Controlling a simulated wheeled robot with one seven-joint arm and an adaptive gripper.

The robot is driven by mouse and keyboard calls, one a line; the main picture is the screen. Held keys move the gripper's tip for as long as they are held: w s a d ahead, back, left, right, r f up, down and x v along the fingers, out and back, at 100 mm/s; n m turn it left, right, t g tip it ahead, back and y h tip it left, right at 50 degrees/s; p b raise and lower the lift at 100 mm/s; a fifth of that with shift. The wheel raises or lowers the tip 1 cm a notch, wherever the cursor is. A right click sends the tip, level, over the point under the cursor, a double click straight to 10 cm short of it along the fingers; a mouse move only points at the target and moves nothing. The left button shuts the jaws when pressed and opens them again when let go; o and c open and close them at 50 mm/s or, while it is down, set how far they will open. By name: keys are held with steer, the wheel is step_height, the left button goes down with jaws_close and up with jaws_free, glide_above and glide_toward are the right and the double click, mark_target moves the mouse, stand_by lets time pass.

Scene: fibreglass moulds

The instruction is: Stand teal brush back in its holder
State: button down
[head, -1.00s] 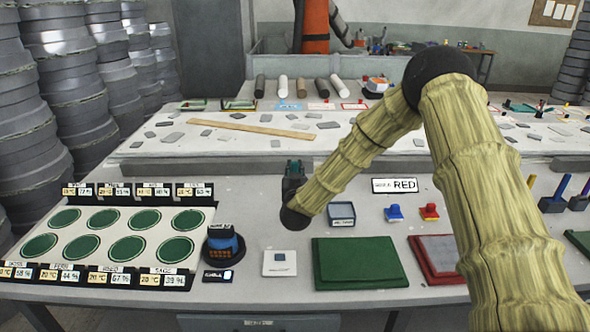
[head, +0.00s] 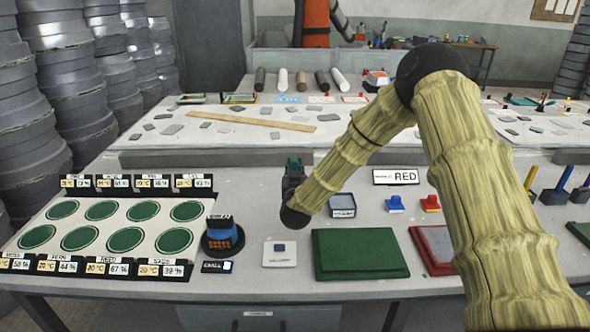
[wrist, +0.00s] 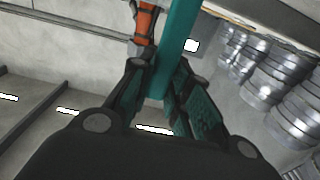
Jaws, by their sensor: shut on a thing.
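The teal brush (wrist: 177,45) is in my gripper. In the wrist view its flat teal handle stands between the two fingers and runs up out of the picture; its bristles are not in view. My gripper (wrist: 158,95) is shut on it. In the head view my gripper (head: 294,168) is above the bench, behind the small white square pad, and the brush cannot be made out clearly. Dark brush holders (head: 553,196) stand at the right edge with yellow, blue and purple handles near them. I cannot tell which holder is for the teal brush; my arm covers part of that area.
On the bench (head: 300,320) lie a green plate (head: 360,254), a red plate (head: 432,248), a round dark device (head: 222,238) and a panel of green discs (head: 62,210).

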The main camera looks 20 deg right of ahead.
steer(key=shift+f+b, duration=0.45)
steer(key=shift+f, duration=0.05)
stand_by(0.5)
steer(key=c, duration=1.3)
jaws_free()
steer(key=shift+o, duration=0.2)
steer(key=v, duration=1.2)
steer(key=shift+f, duration=0.1)
